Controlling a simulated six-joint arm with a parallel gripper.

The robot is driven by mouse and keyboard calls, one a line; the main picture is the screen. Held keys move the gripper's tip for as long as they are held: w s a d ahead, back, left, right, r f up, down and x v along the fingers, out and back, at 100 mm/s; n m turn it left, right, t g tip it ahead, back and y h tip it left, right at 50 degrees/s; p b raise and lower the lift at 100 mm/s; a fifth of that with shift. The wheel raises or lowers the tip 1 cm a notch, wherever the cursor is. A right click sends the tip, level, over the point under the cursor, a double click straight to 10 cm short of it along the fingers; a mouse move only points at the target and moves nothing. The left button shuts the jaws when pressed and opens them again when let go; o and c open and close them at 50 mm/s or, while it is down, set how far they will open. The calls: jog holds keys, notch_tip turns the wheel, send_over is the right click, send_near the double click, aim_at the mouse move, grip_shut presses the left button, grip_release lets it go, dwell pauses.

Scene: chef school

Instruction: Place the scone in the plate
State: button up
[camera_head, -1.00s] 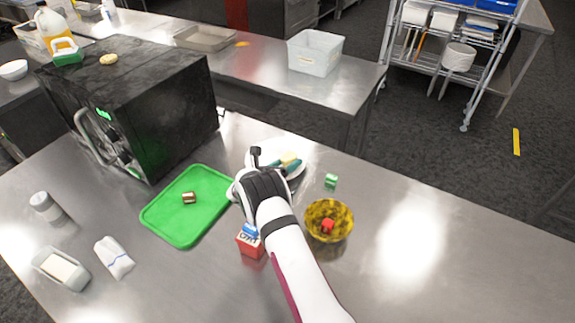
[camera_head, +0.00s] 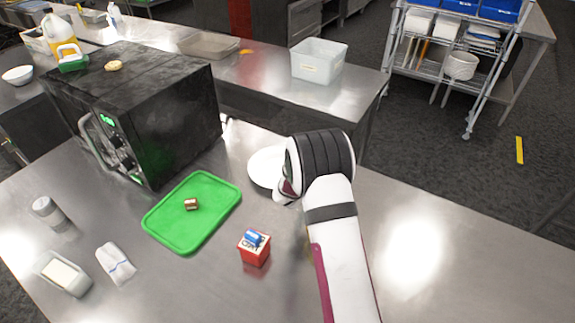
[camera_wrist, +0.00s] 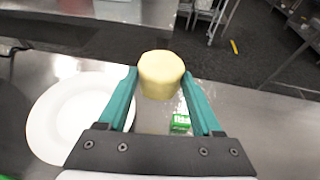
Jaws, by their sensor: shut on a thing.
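The scone (camera_wrist: 161,75), a pale yellow, short round piece, is held between the teal fingertips of my gripper (camera_wrist: 160,84) in the wrist view. The white plate (camera_wrist: 46,112) lies to the left of the scone there, apart from it, and its visible surface is empty. In the head view the plate (camera_head: 262,167) lies on the steel table, partly covered by my wrist. My fingers and the scone are hidden behind the wrist in that view.
A small green box (camera_wrist: 181,122) is below the scone in the wrist view. A green tray (camera_head: 212,215) with a small brown item (camera_head: 191,204) and a red box (camera_head: 254,250) lie left of my arm. A black oven (camera_head: 150,95) stands at back left. The right side is clear.

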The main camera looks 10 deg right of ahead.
jog(key=w+a+f, duration=0.2)
jog(key=a, duration=0.1)
jog(key=w+a+f, duration=0.4)
jog(key=a, duration=0.1)
jog(key=shift+w+a+f, duration=0.1)
jog(key=shift+a+f, duration=0.15)
jog(key=shift+a, duration=0.05)
notch_tip(320, 180, down, 4)
jog(key=shift+w+a+f, duration=0.1)
jog(key=shift+f, duration=0.1)
jog(key=o, duration=1.2)
